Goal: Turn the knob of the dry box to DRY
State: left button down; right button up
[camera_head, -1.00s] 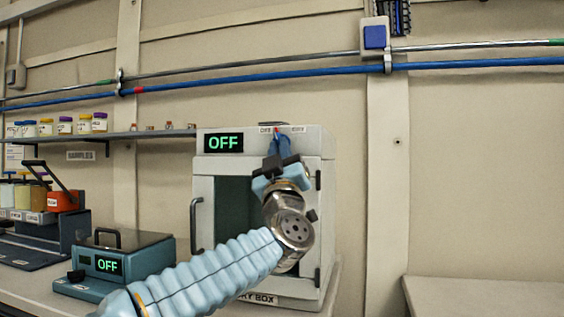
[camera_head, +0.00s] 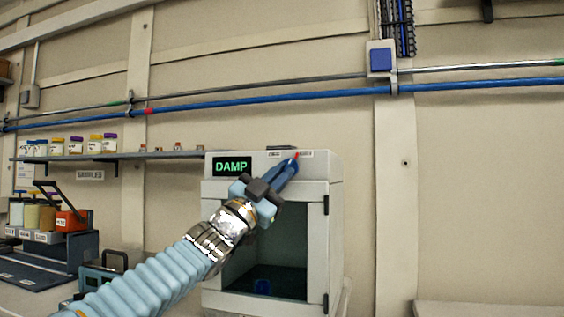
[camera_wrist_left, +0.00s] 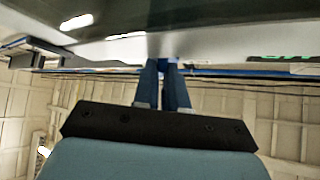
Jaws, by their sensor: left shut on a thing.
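The dry box (camera_head: 325,168) is a pale cabinet with a dark window in its front. Its display (camera_head: 232,167) reads DAMP in green. My left gripper (camera_head: 291,164) is shut on the knob at the top of the front panel, tilted up and to the right. The fingers mostly hide the knob; a small red mark shows at their tips, close to the right-hand label (camera_head: 305,154). In the left wrist view the two blue fingers (camera_wrist_left: 164,78) are close together against the box's front. My right gripper is not in view.
A shelf (camera_head: 120,157) with small jars runs along the wall at left. A teal device (camera_head: 97,279) and a rack of bottles (camera_head: 45,238) stand on the bench to the left. A blue object (camera_head: 262,286) shows low behind the box window.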

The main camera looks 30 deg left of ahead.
pick_arm(q)
jog(key=shift+s+a+r+m+g+h+p, duration=0.15)
jog(key=shift+m+g+h+p, duration=0.45)
jog(key=shift+m, duration=0.35)
jog(key=shift+w+r+m+g+h+p, duration=0.1)
jog(key=shift+m+g+h+p, duration=0.45)
jog(key=shift+m, duration=0.4)
jog(key=c, duration=1.5)
grip_release()
jog(key=shift+o, duration=0.2)
jog(key=shift+f, duration=0.1)
jog(key=shift+s+f, duration=0.1)
jog(key=shift+s, duration=0.05)
jog(key=b+v, duration=0.3)
jog(key=v, duration=1)
jog(key=shift+s+a+f, duration=0.15)
